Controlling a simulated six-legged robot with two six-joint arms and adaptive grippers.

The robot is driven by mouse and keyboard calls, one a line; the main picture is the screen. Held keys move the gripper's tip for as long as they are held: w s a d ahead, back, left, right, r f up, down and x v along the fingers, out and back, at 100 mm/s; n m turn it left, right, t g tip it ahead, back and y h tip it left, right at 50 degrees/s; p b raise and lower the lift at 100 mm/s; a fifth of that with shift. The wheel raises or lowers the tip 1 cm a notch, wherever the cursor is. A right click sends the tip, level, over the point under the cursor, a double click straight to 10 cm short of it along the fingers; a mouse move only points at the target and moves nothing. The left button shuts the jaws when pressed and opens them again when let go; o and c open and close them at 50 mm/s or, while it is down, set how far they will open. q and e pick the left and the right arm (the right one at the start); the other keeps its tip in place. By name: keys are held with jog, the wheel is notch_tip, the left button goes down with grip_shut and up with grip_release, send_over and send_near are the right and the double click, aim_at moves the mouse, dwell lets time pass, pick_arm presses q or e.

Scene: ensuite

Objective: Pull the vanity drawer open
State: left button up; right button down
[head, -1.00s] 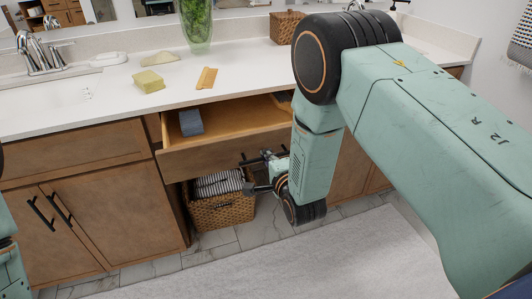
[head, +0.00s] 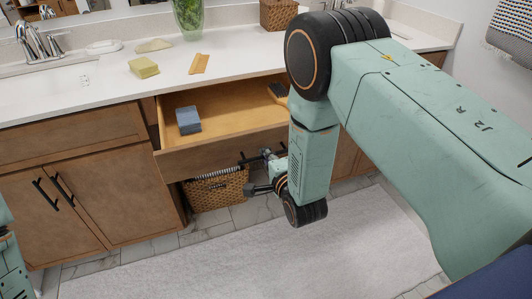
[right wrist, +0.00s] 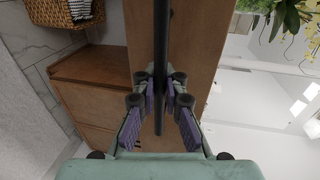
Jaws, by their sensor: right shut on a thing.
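The vanity drawer (head: 215,152) stands open, pulled out from the brown cabinet under the white counter. A blue-grey folded cloth or box (head: 188,120) lies inside at the left, and a dark brush-like item (head: 279,92) lies at the right. My right gripper (head: 259,171) is at the drawer front and shut on its black bar handle (head: 243,160). In the right wrist view, the purple-padded fingers (right wrist: 160,85) close around the dark handle bar (right wrist: 162,30), with the wooden drawer front (right wrist: 200,55) behind. My left gripper is out of view.
A wicker basket (head: 218,192) with striped towels stands below the drawer. Closed cabinet doors (head: 100,205) are at the left. A pale rug (head: 250,255) covers the floor in front. Yellow sponge (head: 143,68) and wooden comb (head: 199,64) lie on the counter.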

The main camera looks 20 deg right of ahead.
jog(key=shift+s+r, duration=0.1)
jog(key=shift+r, duration=0.1)
jog(key=c, duration=1.9)
grip_release()
jog(key=shift+f, duration=0.1)
jog(key=shift+o, duration=0.9)
jog(key=s+r, duration=0.2)
jog(key=s, duration=0.9)
jog(key=shift+s+d+r, duration=0.2)
jog(key=shift+s, duration=0.2)
